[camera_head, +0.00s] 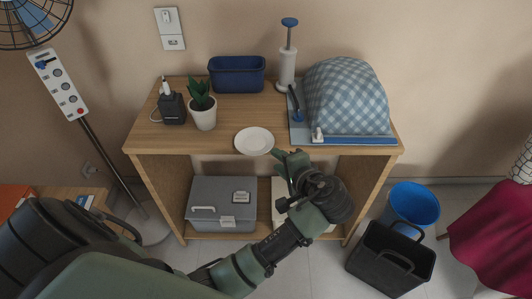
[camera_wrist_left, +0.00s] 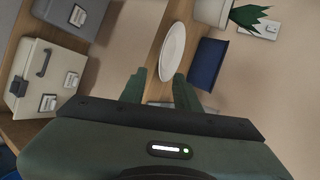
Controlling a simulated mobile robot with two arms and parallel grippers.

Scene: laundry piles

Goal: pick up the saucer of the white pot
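The white saucer (camera_head: 253,141) lies flat and empty on the wooden shelf top, close to its front edge. The white pot (camera_head: 203,120) with a green plant stands apart from it, to its left and a little behind. My left gripper (camera_head: 289,156) is at the front edge, just right of the saucer and not touching it. In the left wrist view the two fingers (camera_wrist_left: 160,82) are spread with nothing between them, and the saucer (camera_wrist_left: 172,52) shows just beyond the tips. The pot (camera_wrist_left: 212,12) is at the top there. My right gripper is not in view.
The shelf top (camera_head: 150,139) also holds a navy bin (camera_head: 237,76), a black charger (camera_head: 172,108), a white-blue dispenser (camera_head: 287,70) and a checked cloth-covered board (camera_head: 345,100) right of the saucer. A grey case (camera_head: 222,199) sits below. Blue (camera_head: 414,203) and black bins stand right.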

